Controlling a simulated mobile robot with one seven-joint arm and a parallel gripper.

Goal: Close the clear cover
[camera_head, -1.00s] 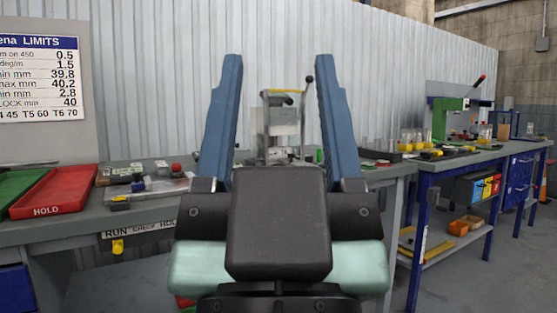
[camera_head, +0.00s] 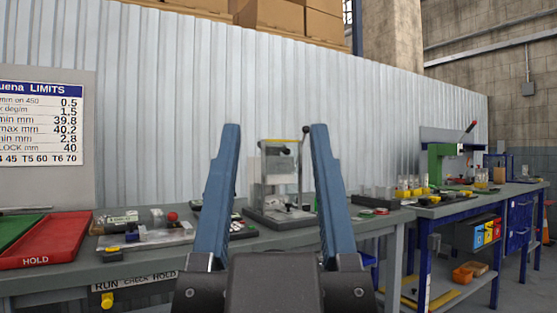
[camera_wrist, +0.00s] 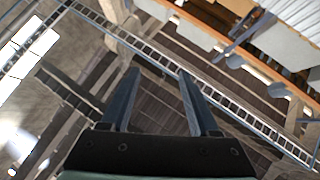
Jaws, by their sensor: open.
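My gripper (camera_head: 275,127) is open and empty, its two blue fingers pointing up in the head view. The fingers also show in the wrist view (camera_wrist: 158,72), with nothing between them. Behind them on the bench stands a small test stand (camera_head: 282,213) with a grey base, an upright post and a dark-knobbed lever. A clear, see-through panel (camera_head: 256,178), apparently the clear cover, shows at the stand's left side. Its exact angle and hinge are hard to tell. The gripper is nearer the camera than the stand and appears apart from it.
A red HOLD tray (camera_head: 50,243) and a green tray (camera_head: 15,233) lie at the bench's left. A clutter of tools (camera_head: 145,235) lies beside them. A corrugated wall (camera_head: 180,90) stands behind the bench. A blue-legged bench (camera_head: 430,212) is at the right. The wrist view faces overhead beams.

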